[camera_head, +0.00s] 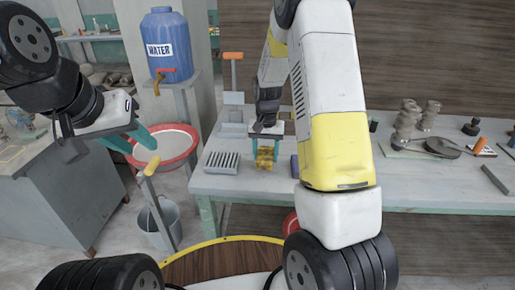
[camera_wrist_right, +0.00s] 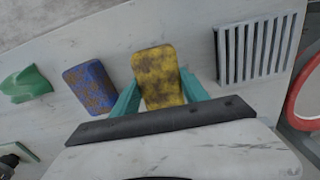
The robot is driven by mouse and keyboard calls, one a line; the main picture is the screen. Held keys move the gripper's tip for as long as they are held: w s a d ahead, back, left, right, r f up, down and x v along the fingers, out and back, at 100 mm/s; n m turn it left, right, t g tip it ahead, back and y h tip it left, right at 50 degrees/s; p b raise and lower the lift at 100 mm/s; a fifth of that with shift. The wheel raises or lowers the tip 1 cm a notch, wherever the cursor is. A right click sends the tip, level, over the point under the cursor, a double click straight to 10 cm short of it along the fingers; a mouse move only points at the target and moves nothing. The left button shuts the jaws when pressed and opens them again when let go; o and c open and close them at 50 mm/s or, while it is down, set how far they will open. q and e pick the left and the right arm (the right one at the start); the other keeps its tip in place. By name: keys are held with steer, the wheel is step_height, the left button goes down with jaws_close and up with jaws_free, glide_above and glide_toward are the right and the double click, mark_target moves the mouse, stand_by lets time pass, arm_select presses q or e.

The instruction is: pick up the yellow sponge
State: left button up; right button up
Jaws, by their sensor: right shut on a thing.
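The yellow sponge (camera_head: 265,158), worn with dark patches, is at the front part of the grey table. In the right wrist view the yellow sponge (camera_wrist_right: 160,76) is between the two teal fingers of my right gripper (camera_wrist_right: 161,92). My right gripper (camera_head: 265,150) points down and is shut on the sponge. I cannot tell whether the sponge touches the tabletop. My left gripper (camera_head: 141,148) is at the left, its teal fingers apart and empty, well away from the sponge, in front of a red basin.
A blue stained sponge (camera_wrist_right: 91,86) lies beside the yellow one, and a green piece (camera_wrist_right: 26,83) lies further left. A slotted grey rack (camera_head: 222,162) is on the other side. A red basin (camera_head: 190,160), a water barrel (camera_head: 167,45) and a bucket (camera_head: 157,228) stand left of the table (camera_head: 225,187).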

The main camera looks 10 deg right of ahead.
steer(key=s+a+r, duration=0.1)
steer(key=s+a, duration=0.1)
steer(key=s, duration=0.5)
steer(key=s+a+r, duration=0.1)
steer(key=s+a, duration=0.2)
steer(key=s, duration=0.5)
steer(key=shift+a+r, duration=0.15)
steer(key=shift+a, duration=0.1)
steer(key=o, duration=0.5)
steer(key=c, duration=0.4)
